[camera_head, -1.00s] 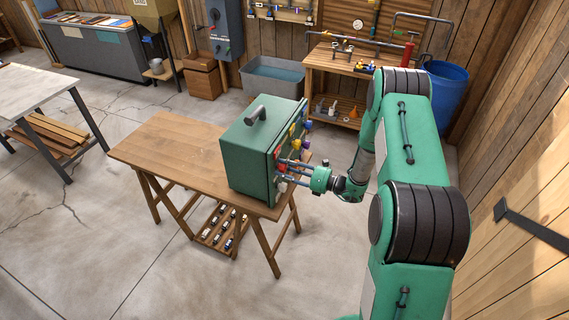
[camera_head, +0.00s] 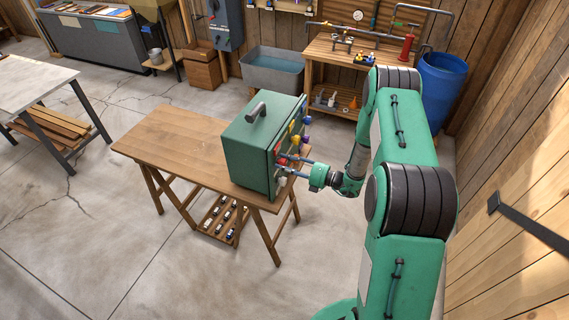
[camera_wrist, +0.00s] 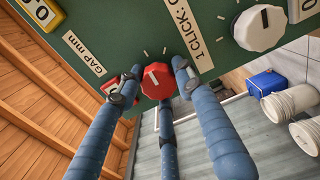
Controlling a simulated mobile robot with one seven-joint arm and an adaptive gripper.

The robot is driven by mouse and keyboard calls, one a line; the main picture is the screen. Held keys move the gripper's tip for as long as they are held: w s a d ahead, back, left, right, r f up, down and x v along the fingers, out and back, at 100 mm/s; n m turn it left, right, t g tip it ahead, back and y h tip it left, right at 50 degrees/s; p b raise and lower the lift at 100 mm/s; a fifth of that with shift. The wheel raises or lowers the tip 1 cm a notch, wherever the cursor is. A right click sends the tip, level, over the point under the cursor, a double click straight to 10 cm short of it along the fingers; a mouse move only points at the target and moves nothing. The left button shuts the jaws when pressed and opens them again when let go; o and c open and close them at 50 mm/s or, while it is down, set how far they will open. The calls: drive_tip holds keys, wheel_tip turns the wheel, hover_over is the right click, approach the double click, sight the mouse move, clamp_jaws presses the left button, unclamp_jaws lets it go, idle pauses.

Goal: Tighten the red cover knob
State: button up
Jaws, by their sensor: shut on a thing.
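A green metal box (camera_head: 245,158) with a handle on top stands on the wooden table. Its right-facing panel carries several coloured knobs and labels. In the wrist view the red knob (camera_wrist: 157,79), with a pale pointer line, sits on the green panel (camera_wrist: 130,22) below tick marks. In the head view my gripper (camera_head: 290,161) reaches the panel from the right, and the knob there is too small to make out clearly.
A white knob (camera_wrist: 260,27) is close to the right finger in the wrist view. A yellow part (camera_wrist: 40,12) is at upper left. The wooden table (camera_head: 180,145) is clear left of the box. A workbench (camera_head: 335,60) and blue barrel (camera_head: 442,85) stand behind.

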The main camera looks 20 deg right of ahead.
drive_tip(key=shift+s+a+f, duration=0.3)
drive_tip(key=shift+s+f, duration=0.1)
drive_tip(key=shift+f, duration=0.1)
drive_tip(key=o, duration=1.1)
drive_tip(key=shift+r, duration=0.1)
drive_tip(key=shift+w+d+r, duration=0.15)
drive_tip(key=shift+w+r, duration=0.1)
drive_tip(key=shift+d, duration=0.15)
drive_tip(key=shift+s+d+r, duration=0.1)
drive_tip(key=shift+s+d, duration=0.3)
drive_tip(key=shift+d, duration=0.05)
drive_tip(key=v, duration=1)
drive_tip(key=shift+s, duration=0.35)
